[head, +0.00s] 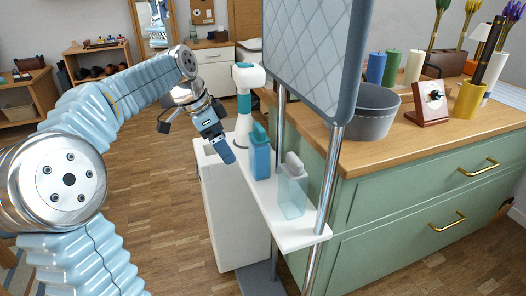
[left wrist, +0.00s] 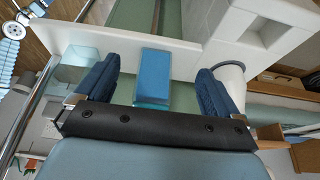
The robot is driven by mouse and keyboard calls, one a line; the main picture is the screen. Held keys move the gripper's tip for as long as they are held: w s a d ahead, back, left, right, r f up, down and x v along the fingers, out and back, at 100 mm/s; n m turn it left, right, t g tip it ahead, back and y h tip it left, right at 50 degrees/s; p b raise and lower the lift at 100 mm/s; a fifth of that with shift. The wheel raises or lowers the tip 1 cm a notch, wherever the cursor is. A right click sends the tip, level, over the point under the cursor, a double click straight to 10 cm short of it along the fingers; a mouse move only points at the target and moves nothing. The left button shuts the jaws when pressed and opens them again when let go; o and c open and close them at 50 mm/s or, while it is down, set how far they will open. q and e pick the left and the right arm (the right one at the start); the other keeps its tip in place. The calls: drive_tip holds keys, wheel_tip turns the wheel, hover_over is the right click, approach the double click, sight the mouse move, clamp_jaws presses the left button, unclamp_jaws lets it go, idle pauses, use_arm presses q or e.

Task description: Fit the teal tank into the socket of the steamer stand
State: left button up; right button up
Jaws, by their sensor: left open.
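The teal tank (head: 260,162), a blue-teal box with a teal neck, stands upright on the white shelf (head: 300,233) of the steamer stand, between a paler clear tank (head: 292,196) and a white-and-teal bottle-like item (head: 244,104). My left gripper (head: 226,152) is open and empty just left of the teal tank, pointing down and to the right. In the left wrist view the teal tank (left wrist: 153,78) shows between the spread fingers (left wrist: 157,72), apart from them as far as I can tell. I cannot make out the socket clearly. My right gripper is not in view.
The stand's metal pole (head: 328,180) and grey quilted board (head: 315,55) rise beside the shelf. A white cabinet (head: 235,215) stands at the shelf's left. A green drawer counter (head: 430,215) carries a grey bowl (head: 372,112) and candles. Wooden floor (head: 165,220) is clear at left.

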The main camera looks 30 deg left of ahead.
sight(256, 131)
use_arm(q)
drive_tip(key=w+d, duration=0.6)
drive_tip(key=w, duration=0.1)
drive_tip(key=shift+d+f, duration=0.1)
drive_tip(key=shift+f, duration=0.2)
drive_tip(key=shift+w+f, duration=0.1)
drive_tip(key=shift+f, duration=0.2)
drive_tip(key=c, duration=1.2)
drive_tip(key=shift+r, duration=0.15)
